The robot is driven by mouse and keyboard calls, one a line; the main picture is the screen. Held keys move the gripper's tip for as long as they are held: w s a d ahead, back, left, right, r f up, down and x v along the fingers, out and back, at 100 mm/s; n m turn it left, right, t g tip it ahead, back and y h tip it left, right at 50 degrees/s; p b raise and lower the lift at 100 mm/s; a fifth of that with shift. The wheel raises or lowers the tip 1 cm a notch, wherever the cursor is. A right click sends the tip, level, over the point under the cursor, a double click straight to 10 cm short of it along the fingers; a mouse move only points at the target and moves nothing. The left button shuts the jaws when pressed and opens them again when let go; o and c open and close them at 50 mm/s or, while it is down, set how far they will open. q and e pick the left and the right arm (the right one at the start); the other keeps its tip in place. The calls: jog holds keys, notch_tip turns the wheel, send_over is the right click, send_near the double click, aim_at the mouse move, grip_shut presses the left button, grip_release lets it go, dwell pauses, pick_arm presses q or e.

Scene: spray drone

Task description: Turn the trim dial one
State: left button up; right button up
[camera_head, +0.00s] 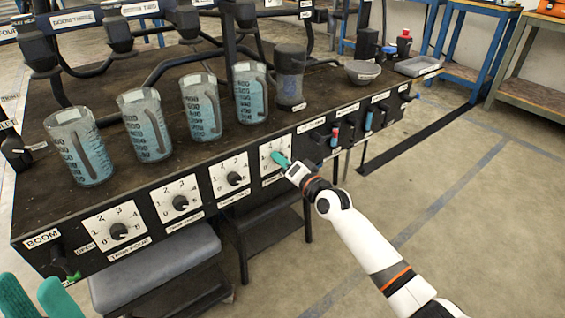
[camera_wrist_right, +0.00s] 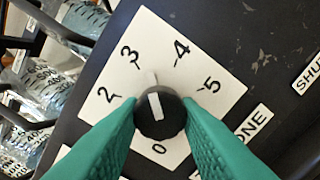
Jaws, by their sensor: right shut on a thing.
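The trim dial one is the rightmost dial on the front panel, on a white square plate (camera_head: 267,167) numbered around the knob. In the right wrist view its black knob (camera_wrist_right: 160,117) has a white stripe pointing up, between 3 and 4. A label with ONE (camera_wrist_right: 254,121) is partly behind a finger. My right gripper (camera_head: 281,160), with teal fingers, is shut on the knob, one finger on each side (camera_wrist_right: 160,112). The fingers hide part of the plate, and no 1 shows. My left gripper (camera_head: 27,282) is at the lower left corner, fingers apart, away from the dials.
Three similar dials (camera_head: 235,179) (camera_head: 180,202) (camera_head: 118,231) sit to the left. Several measuring jugs (camera_head: 250,92) with blue liquid stand on the bench above. Small switches (camera_head: 335,137) line the panel to the right. A grey stool (camera_head: 155,268) is below.

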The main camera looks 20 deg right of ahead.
jog(key=shift+f+n, duration=0.15)
jog(key=shift+n, duration=1.15)
jog(key=o, duration=1)
